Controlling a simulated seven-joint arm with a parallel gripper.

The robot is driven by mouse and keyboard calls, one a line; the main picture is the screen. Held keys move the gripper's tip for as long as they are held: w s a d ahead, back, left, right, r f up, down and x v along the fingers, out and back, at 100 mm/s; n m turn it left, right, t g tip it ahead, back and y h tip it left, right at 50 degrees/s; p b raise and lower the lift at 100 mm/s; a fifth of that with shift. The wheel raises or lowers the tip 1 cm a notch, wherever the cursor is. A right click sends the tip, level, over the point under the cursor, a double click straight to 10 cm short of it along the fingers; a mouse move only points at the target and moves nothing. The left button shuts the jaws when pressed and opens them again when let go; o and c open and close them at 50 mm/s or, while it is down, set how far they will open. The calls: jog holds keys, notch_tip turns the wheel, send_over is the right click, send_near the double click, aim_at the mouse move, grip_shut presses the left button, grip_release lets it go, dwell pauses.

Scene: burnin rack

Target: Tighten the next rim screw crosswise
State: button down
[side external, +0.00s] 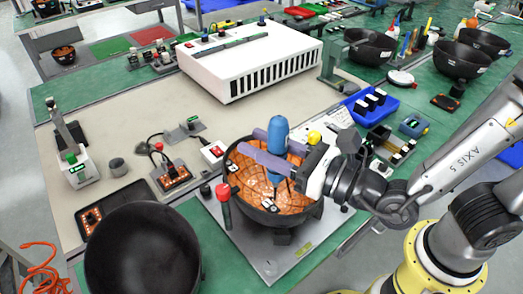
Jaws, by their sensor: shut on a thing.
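A round dark bowl-shaped unit (252,205) with an orange patterned inside sits on a light plate in the front middle. Small white-and-black pieces show along its rim; single screws are too small to make out. My gripper (268,157) reaches in from the right above the bowl, its long purple-grey fingers shut on a blue screwdriver (278,132). The screwdriver stands about upright, handle up. Its lower end is over the inside of the bowl; I cannot tell whether the tip touches a screw.
A red-handled tool (223,193) stands at the plate's left. A big empty black bowl (142,250) is at the front left. A white vented box (250,62) stands behind. A blue tray (370,104) lies right of it. Beige mat (130,115) is partly free at left.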

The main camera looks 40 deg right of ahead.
jog(key=shift+r, duration=1.7)
